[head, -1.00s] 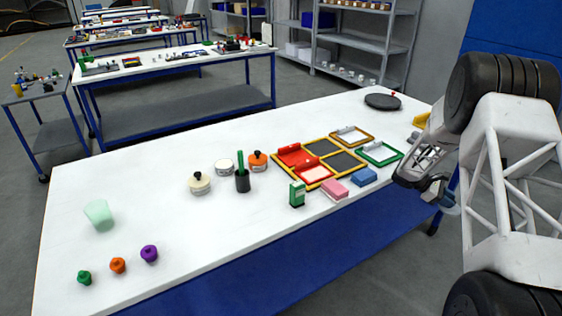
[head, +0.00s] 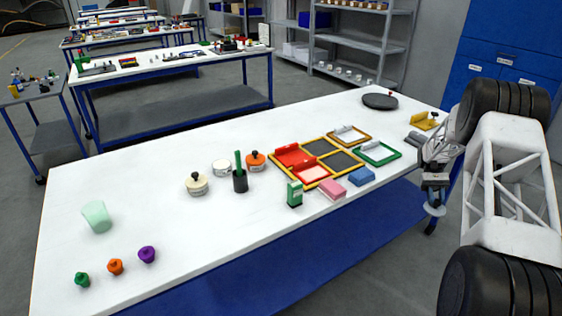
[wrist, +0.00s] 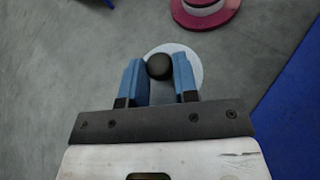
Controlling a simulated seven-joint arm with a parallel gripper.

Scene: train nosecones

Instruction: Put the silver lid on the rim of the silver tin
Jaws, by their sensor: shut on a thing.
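My gripper (wrist: 158,75) has two blue fingers closed on the round black knob (wrist: 160,66) of a pale silver lid. The lid (wrist: 190,58) shows as a light disc beyond the fingers. In the head view my gripper (head: 435,192) hangs off the right end of the table, over the floor, with the lid (head: 436,210) at its lower end. The silver tin (head: 222,168) stands on the table, far to the left of my gripper, between a cream tin and an orange tin. It has no knob on top.
The cream tin (head: 197,185) and orange tin (head: 256,161) have black-knobbed lids. A dark cup with a green stick (head: 240,182) stands close by the silver tin. Frames and blocks (head: 315,172) lie nearer my gripper.

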